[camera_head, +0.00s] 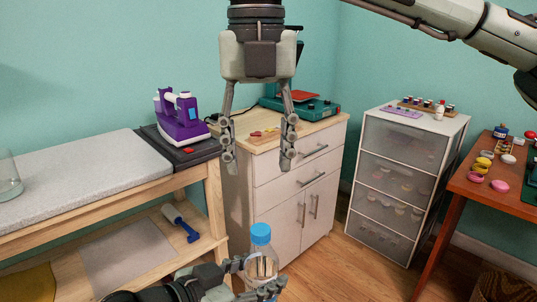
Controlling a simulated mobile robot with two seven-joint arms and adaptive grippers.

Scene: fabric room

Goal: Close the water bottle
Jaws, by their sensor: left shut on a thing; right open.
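A clear water bottle (262,268) stands roughly upright at the bottom centre. A blue cap (260,234) sits on its top; I cannot tell whether it is fastened. My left gripper (257,275) comes in from the lower left and is shut on the bottle's body below the cap. The bottle's lower part is hidden by the fingers and the picture's edge. My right gripper (258,158) hangs above with its fingers pointing down, spread open and empty. It is clear of the cap, with a gap between them.
A wooden bench with a grey padded top (80,178) is at the left, with a purple iron (181,118) on it. A white cabinet (285,190) is behind the grippers. A drawer unit (400,185) and a red-brown table (490,190) are at the right.

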